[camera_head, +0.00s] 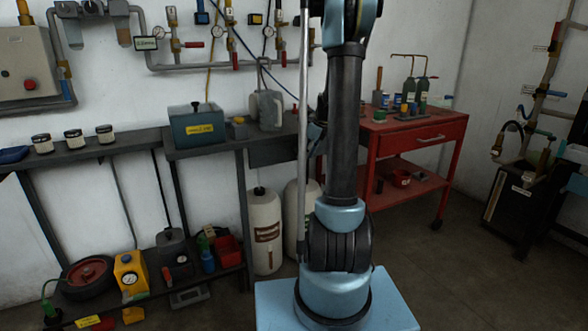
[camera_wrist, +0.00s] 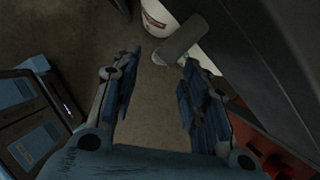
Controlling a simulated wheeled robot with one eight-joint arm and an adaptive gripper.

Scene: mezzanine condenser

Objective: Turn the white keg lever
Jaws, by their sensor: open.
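Two white kegs stand on the floor in the head view. The left keg (camera_head: 264,240) has a brown label and a small dark fitting on top; the right keg (camera_head: 293,205) is partly hidden behind my arm. In the wrist view a white keg (camera_wrist: 156,18) with a reddish label shows at the top, with a grey lever-like bar (camera_wrist: 180,40) slanting across it. I cannot tell which keg this is. My gripper (camera_wrist: 160,72) is open and empty, its fingers pointing toward the bar with a gap between. The head view does not show my gripper.
A dark bench (camera_head: 140,148) with jars and a teal box (camera_head: 197,125) stands left of the kegs. A red cart (camera_head: 420,140) stands to the right. In the wrist view a dark panel (camera_wrist: 250,50) lies close on the right. Floor is open at the right front.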

